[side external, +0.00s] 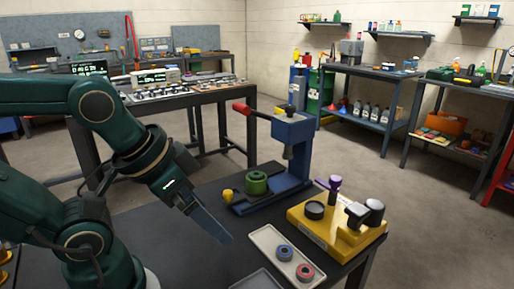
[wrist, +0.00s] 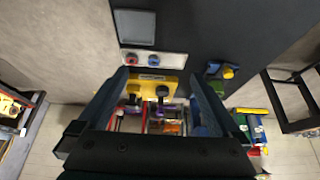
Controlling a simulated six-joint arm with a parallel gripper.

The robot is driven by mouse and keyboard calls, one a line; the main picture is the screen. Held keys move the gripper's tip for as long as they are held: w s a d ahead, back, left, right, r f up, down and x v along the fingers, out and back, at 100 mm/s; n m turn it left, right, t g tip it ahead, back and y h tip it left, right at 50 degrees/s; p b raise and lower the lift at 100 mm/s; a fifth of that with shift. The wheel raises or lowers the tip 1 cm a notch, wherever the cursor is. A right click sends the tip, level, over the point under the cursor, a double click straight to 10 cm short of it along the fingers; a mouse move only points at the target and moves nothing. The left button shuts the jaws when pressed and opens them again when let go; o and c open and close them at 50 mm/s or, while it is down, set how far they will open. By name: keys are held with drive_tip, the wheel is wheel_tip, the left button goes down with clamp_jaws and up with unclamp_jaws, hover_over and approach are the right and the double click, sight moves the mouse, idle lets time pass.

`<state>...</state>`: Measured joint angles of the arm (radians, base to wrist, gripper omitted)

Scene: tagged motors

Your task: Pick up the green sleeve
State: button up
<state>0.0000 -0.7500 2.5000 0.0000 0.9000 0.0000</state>
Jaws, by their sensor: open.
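The green sleeve (side external: 257,184) is a short, thick cylinder standing upright on the base of the blue press (side external: 292,150). In the wrist view a green patch (wrist: 213,68) shows beside the right finger, probably the sleeve, partly hidden. My gripper (side external: 226,238) points down over the table, in front of the press and apart from the sleeve. In the wrist view its two fingers (wrist: 158,80) stand wide apart, with nothing held between them. The yellow fixture (wrist: 155,86) shows in the gap beyond them.
A pale tray (side external: 264,237) holds a blue ring (side external: 284,253) and a red ring (side external: 305,272). A yellow knob (side external: 227,195) sits left of the sleeve. The press's red-handled lever (side external: 241,108) reaches out above.

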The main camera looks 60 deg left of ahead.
drive_tip(key=w+a+r+n+t+y, duration=0.25)
drive_tip(key=w+r+n, duration=0.2)
drive_tip(key=w, duration=0.35)
drive_tip(key=n+g+y, duration=0.2)
drive_tip(key=n+g, duration=0.1)
drive_tip(key=n, duration=0.1)
hover_over(256, 175)
drive_tip(key=d, duration=0.3)
wheel_tip(256, 175, down, 9)
drive_tip(key=shift+n+g, duration=0.25)
drive_tip(key=shift+g, duration=0.2)
drive_tip(key=f, duration=0.1)
drive_tip(key=a+f, duration=0.1)
drive_tip(key=s+f, duration=0.1)
drive_tip(key=shift+s+a+f, duration=0.1)
drive_tip(key=shift+a+f, duration=0.25)
drive_tip(key=shift+x, duration=2.4)
drive_tip(key=shift+c, duration=0.3)
